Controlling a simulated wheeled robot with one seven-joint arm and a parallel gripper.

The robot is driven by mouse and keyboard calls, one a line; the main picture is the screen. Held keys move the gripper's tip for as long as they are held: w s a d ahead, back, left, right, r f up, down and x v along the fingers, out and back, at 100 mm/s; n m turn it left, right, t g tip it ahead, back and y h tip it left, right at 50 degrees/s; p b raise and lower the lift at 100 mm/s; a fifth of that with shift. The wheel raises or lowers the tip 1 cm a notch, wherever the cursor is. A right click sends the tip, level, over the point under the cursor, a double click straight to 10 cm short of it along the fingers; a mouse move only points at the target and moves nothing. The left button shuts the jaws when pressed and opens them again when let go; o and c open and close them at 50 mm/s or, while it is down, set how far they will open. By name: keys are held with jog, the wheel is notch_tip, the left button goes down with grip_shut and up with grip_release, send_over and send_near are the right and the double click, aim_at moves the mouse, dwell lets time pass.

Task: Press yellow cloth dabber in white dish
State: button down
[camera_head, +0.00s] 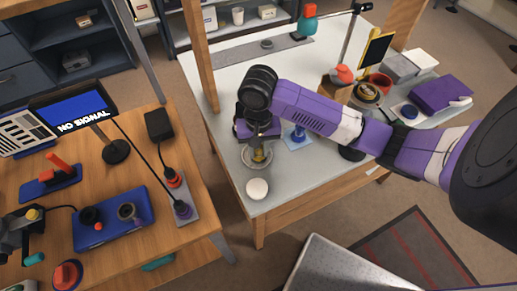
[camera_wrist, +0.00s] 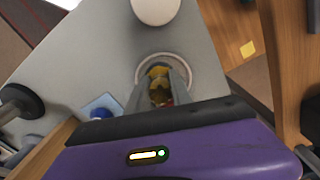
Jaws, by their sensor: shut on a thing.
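My gripper (camera_head: 259,146) points down over the white table near its front left corner. It is shut on the yellow cloth dabber (camera_head: 258,156), which also shows between the fingers in the wrist view (camera_wrist: 158,72). The white dish (camera_head: 247,163) lies right below the dabber, and its rim shows around the fingers in the wrist view (camera_wrist: 188,61). The dabber's lower end is over or inside the dish; I cannot tell whether it touches the bottom. My fingers hide part of the dabber and dish.
A round white object (camera_head: 257,188) stands close in front of the dish. A blue item (camera_head: 297,137) on a pale blue square lies to the right. A wooden post (camera_head: 201,56) rises at the table's left edge. Several objects crowd the table's right end.

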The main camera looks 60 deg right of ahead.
jog(key=shift+r+p, duration=2.6)
jog(key=shift+r, duration=0.6)
jog(key=shift+w+f, duration=0.1)
